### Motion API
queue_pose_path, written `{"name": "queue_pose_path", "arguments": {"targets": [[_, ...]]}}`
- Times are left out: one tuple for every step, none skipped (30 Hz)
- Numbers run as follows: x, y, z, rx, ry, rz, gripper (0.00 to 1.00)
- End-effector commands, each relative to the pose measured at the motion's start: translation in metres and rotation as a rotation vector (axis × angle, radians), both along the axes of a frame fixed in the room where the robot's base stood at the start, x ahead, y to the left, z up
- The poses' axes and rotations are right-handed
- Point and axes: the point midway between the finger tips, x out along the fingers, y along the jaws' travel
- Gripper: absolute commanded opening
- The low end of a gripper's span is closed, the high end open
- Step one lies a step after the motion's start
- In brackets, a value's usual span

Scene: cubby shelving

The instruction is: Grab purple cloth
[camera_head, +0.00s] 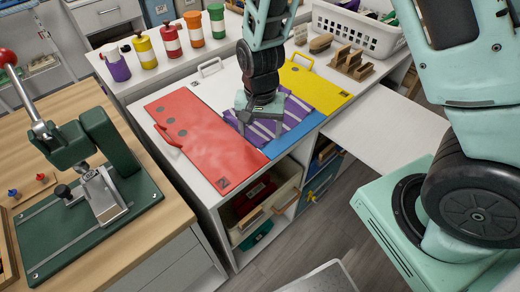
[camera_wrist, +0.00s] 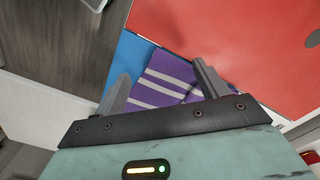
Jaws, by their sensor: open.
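The purple cloth (camera_head: 292,112) has pale stripes and lies flat on top of the low shelving unit, partly over a blue panel (camera_head: 297,134). It also shows in the wrist view (camera_wrist: 170,84), between and beyond my fingers. My gripper (camera_head: 252,122) points down over the left part of the cloth, and my wrist hides some of it in the head view. In the wrist view my gripper (camera_wrist: 160,85) has its two fingers spread apart with nothing held between them. I cannot tell whether the fingertips touch the cloth.
A red panel (camera_head: 205,140) with a handle lies left of the cloth, and a yellow panel (camera_head: 312,86) lies to its right. Behind stand several coloured bottles (camera_head: 171,42), wooden blocks (camera_head: 350,62) and a white basket (camera_head: 360,30). A green press (camera_head: 95,200) stands on the left bench.

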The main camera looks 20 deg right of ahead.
Motion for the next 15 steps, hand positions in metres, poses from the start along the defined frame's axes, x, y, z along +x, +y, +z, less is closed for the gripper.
{"name": "queue_pose_path", "arguments": {"targets": [[0.000,0.000,-0.012,0.000,0.001,0.000,0.73],[0.000,0.000,-0.015,0.000,0.001,0.000,0.73],[0.000,0.000,-0.019,0.001,0.001,0.000,0.73],[0.000,0.000,-0.021,0.001,0.001,0.000,0.73],[0.000,0.000,-0.022,0.001,0.001,0.000,0.73],[0.000,0.000,-0.024,0.001,0.000,0.000,0.73],[0.000,0.000,-0.025,0.001,0.000,0.000,0.73],[0.000,0.000,-0.025,0.001,0.000,0.000,0.73],[0.000,0.000,-0.026,0.001,0.000,0.000,0.73],[0.000,0.000,-0.026,0.001,0.000,0.000,0.73],[0.000,0.000,-0.025,0.001,0.000,0.000,0.73],[0.000,0.000,-0.025,0.001,0.000,0.000,0.73],[0.000,0.000,-0.025,0.001,0.000,0.000,0.73],[0.000,0.000,-0.025,0.001,0.000,0.000,0.73],[0.000,0.000,-0.025,0.001,0.000,0.000,0.73]]}}
